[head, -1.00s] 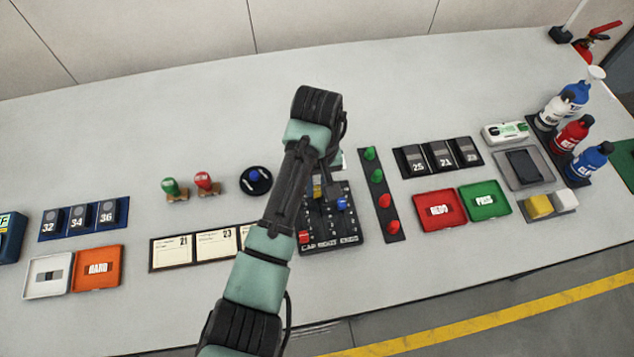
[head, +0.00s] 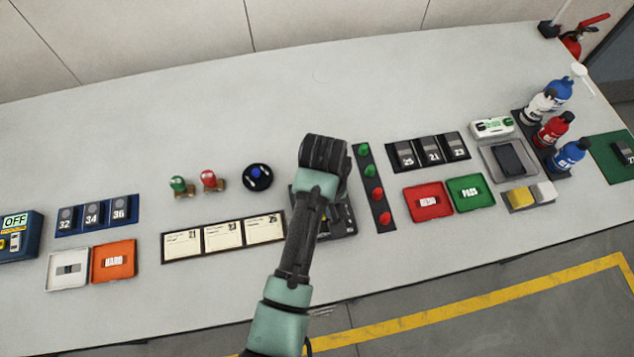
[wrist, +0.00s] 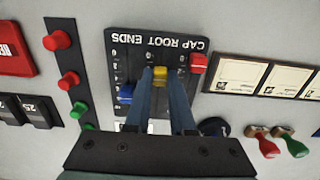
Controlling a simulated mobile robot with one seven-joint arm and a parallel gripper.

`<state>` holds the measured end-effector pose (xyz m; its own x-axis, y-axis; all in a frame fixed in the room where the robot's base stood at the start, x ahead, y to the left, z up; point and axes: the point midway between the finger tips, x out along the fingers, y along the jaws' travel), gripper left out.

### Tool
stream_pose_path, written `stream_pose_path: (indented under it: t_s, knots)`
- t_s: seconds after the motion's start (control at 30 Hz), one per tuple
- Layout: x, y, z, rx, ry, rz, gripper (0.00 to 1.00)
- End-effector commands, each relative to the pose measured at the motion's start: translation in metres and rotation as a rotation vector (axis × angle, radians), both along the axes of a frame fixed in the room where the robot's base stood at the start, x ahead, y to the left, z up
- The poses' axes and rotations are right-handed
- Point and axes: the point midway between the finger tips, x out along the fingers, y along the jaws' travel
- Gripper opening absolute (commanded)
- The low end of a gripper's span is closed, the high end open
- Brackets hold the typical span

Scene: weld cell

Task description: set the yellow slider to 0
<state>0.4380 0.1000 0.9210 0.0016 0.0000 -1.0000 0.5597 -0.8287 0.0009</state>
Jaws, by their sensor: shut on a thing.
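The black slider panel (wrist: 135,42) carries the words CAP ROOT ENDS, upside down in the wrist view. The yellow slider (wrist: 161,73) is in its middle track, fairly near the lettered edge. My gripper (wrist: 160,80) is shut on the yellow slider, one finger on either side. The red slider (wrist: 198,63) stands to the right, a little nearer the lettering. The blue slider (wrist: 126,93) stands to the left, farther from the lettering. Scale digits are too small to read surely.
A strip with green and red knobs (head: 368,175) stands close right of the panel. Date cards (head: 222,240) lie to its left, and a round black base with a blue knob (head: 257,177) stands behind them. The table behind my arm is clear.

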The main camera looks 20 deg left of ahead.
Motion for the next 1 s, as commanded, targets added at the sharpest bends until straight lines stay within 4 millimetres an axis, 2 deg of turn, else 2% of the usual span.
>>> stream_pose_path:
  t_s: [0.03,0.2,0.57,0.6,0.73,1.0]
  knots:
    - [-0.008,-0.006,0.004,-0.006,0.004,0.001,0.00]
    - [-0.020,-0.014,0.002,-0.003,0.004,0.000,0.00]
    - [-0.023,-0.016,-0.001,-0.003,0.009,-0.001,0.00]
    - [-0.023,-0.016,-0.001,-0.004,0.009,-0.001,0.27]
    - [-0.023,-0.015,0.000,-0.002,0.007,-0.001,0.51]
    - [-0.022,-0.015,0.000,-0.001,0.003,0.000,0.53]
